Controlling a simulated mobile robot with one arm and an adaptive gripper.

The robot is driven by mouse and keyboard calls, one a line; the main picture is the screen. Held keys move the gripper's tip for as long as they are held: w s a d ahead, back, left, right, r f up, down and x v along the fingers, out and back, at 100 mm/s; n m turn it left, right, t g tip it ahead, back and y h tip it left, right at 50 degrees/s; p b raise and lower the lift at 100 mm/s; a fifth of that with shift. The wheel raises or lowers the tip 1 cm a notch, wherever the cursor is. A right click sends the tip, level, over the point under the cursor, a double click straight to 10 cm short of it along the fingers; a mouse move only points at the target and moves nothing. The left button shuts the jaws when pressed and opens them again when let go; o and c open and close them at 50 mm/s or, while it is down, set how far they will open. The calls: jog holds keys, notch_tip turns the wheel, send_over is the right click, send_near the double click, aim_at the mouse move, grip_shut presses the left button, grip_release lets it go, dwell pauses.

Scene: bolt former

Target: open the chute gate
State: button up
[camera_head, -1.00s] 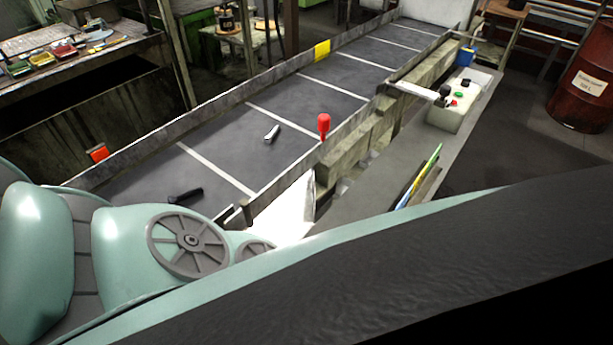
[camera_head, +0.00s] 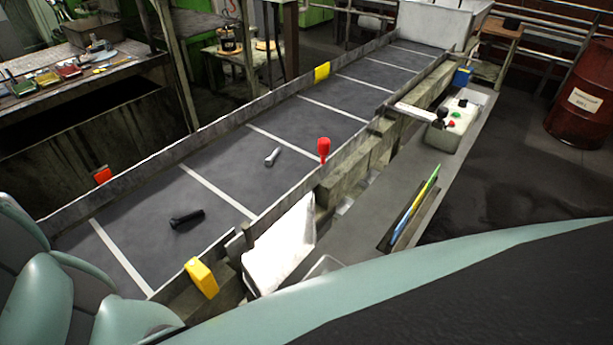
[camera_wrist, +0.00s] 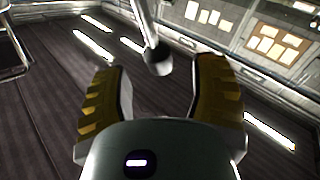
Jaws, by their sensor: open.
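In the head view a red knob (camera_head: 323,147) stands upright on the near side wall of the conveyor. A white chute plate (camera_head: 282,246) slopes down beside that wall. I cannot tell for sure which part is the chute gate. My gripper (camera_wrist: 160,78) shows in the wrist view with two yellow-padded fingers spread apart, nothing held. A grey rod with a rounded end (camera_wrist: 157,58) shows between and beyond the fingertips; I cannot tell whether it is within reach. The gripper is not visible in the head view, where my own body covers the lower part.
A dark bolt (camera_head: 187,218) and a silver bolt (camera_head: 272,156) lie on the dark conveyor belt (camera_head: 225,172). Yellow block (camera_head: 201,278) sits at the near wall. Floor between is clear.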

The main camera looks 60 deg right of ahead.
jog(key=shift+p+x, duration=0.4)
jog(key=shift+x, duration=1.25)
jog(key=shift+o, duration=0.2)
jog(key=shift+w+d, duration=0.1)
grip_shut()
